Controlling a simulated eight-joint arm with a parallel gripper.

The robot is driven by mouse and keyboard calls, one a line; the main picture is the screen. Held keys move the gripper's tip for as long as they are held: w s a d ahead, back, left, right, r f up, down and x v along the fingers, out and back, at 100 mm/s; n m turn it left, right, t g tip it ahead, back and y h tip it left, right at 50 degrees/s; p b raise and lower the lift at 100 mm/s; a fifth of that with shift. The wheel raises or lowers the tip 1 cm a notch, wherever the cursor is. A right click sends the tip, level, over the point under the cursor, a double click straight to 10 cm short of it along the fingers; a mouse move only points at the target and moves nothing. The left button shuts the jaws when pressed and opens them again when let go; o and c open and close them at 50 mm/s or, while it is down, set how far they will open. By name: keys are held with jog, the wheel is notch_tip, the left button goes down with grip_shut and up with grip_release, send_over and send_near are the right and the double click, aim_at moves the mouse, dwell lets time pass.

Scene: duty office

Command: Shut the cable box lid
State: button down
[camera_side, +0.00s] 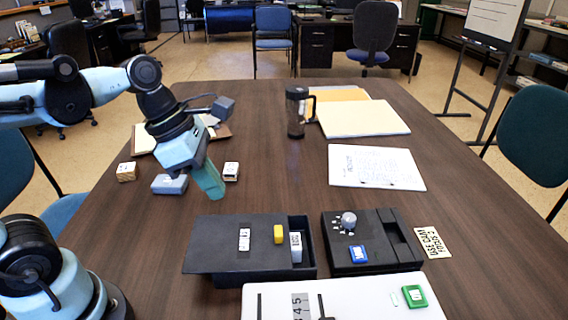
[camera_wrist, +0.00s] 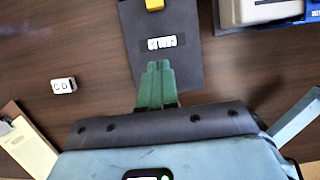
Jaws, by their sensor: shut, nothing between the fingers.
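The cable box (camera_side: 309,262) is a dark open-topped box on the table, left of centre in the side view. Its flat dark lid (camera_side: 212,258) is slid to the left, overhanging the box and leaving the right end open. The lid bears a yellow knob (camera_side: 278,234) and a white label (camera_side: 244,240). A white block (camera_side: 296,247) shows at the open end. In the wrist view the lid (camera_wrist: 178,72) lies ahead of the fingers, its knob (camera_wrist: 154,4) at the top edge. My gripper (camera_side: 217,194) is shut and empty, above the table near the lid's left end; its green fingertips also show in the wrist view (camera_wrist: 157,66).
A dark device with a grey knob (camera_side: 383,255) stands right of the box, and a white panel (camera_side: 350,298) lies in front. A mug (camera_side: 297,112) and papers (camera_side: 376,167) are farther back. The middle table is clear.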

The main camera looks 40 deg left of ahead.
send_near(273, 237)
jog(key=f, duration=0.1)
jog(key=s+a+f, duration=0.1)
jog(key=f, duration=0.2)
jog(key=shift+s+a, duration=0.35)
jog(key=shift+s, duration=0.05)
jog(key=shift+w+d+f, duration=0.25)
jog(key=shift+w+d, duration=0.6)
jog(key=shift+d, duration=0.05)
jog(key=shift+w+d, duration=0.6)
jog(key=shift+w, duration=0.1)
jog(key=shift+w+d, duration=1.9)
jog(key=shift+d, duration=0.1)
